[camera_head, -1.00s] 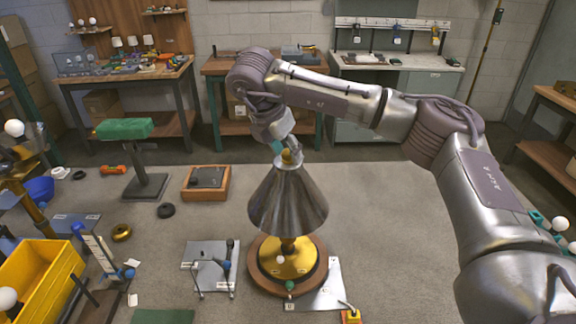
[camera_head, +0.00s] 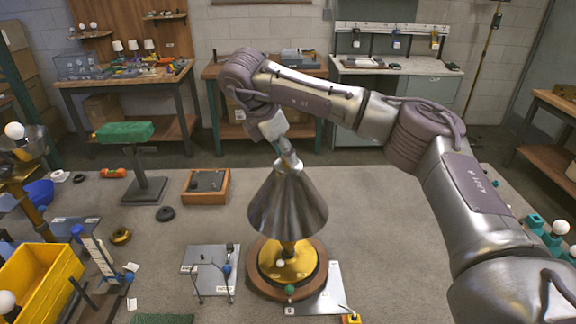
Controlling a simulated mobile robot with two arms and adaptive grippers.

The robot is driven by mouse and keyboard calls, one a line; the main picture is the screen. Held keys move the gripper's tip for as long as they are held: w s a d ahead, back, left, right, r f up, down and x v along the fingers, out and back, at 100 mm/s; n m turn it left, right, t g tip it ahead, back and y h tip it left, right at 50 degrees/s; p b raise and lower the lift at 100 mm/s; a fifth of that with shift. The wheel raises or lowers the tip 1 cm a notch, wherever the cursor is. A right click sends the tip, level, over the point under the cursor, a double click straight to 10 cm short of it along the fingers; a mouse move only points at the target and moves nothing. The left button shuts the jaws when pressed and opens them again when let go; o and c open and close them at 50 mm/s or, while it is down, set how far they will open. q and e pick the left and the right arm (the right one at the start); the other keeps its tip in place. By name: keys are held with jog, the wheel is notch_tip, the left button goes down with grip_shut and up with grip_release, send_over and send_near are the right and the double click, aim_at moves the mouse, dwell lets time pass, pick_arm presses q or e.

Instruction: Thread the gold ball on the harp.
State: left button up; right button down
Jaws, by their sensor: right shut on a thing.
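A lamp stands on the table with a dark metal cone shade (camera_head: 288,208) over a gold base (camera_head: 288,262) on a round wooden plinth. My right gripper (camera_head: 288,158) reaches down to the top of the shade and is shut there. The gold ball, seen at its fingertips a second ago, is now hidden by the gripper. The harp is also hidden, by the shade and the gripper, so I cannot tell whether ball and harp touch. My left gripper is not in view.
A small stand with tools (camera_head: 212,272) is left of the lamp. A wooden tray (camera_head: 206,185) lies behind it. A yellow bin (camera_head: 45,275) and a green-topped stand (camera_head: 130,140) are farther left.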

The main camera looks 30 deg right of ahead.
jog(key=shift+w+r+m+g+p, duration=0.1)
jog(key=shift+m+g+p, duration=0.4)
jog(key=shift+m+p, duration=0.55)
jog(key=shift+m, duration=0.45)
jog(key=shift+m+g+p, duration=0.5)
jog(key=shift+m+p, duration=0.5)
jog(key=shift+p, duration=0.15)
jog(key=c, duration=0.7)
grip_release()
jog(key=shift+w+f, duration=0.1)
jog(key=shift+f, duration=0.1)
jog(key=shift+c, duration=0.2)
jog(key=shift+r, duration=0.1)
